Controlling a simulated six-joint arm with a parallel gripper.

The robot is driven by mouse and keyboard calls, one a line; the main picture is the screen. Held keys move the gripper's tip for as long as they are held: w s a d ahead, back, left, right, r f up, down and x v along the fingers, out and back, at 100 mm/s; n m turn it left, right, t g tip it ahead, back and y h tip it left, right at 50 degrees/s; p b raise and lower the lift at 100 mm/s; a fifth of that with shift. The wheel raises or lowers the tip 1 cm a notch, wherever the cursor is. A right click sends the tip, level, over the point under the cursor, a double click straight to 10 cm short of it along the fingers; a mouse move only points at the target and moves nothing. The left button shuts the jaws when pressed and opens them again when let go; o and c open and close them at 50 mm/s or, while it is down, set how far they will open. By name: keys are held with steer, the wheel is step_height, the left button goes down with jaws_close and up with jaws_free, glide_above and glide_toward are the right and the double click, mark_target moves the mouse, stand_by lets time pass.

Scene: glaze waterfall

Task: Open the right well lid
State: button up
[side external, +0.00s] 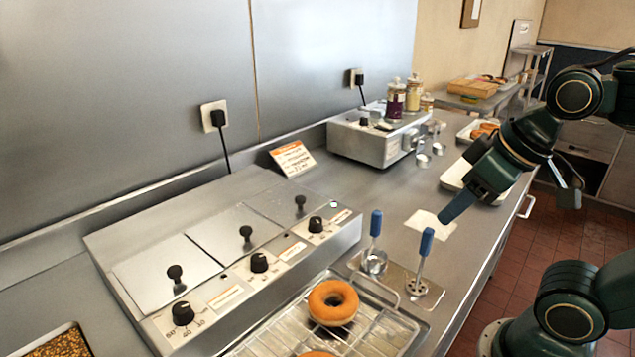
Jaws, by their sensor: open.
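A steel warmer unit (255,190) on the counter has three flat square lids in a row, each with a black knob handle. The right well lid (280,203) lies flat and shut, with its black knob (300,202) upright. The middle lid (228,228) and the left lid (150,275) also lie flat and shut. My gripper (468,204) has blue fingers and is open and empty. It hangs above the counter's right side, well to the right of the right lid and touching nothing that I can see.
A wire rack (370,328) with doughnuts (333,302) is in front. A second steel unit (375,140) with jars stands behind. Dials line the warmer's front.

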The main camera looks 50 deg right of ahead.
steer(key=w+r+m+g, duration=0.1)
steer(key=w+r+m, duration=0.1)
steer(key=w+r, duration=0.4)
steer(key=m+g, duration=0.5)
steer(key=m, duration=0.2)
glide_above(300, 197)
steer(key=shift+s+a+f, duration=0.1)
steer(key=shift+f, duration=1.55)
steer(key=shift+f, duration=0.1)
step_height(300, 197, down, 14)
steer(key=shift+r, duration=0.15)
jaws_close()
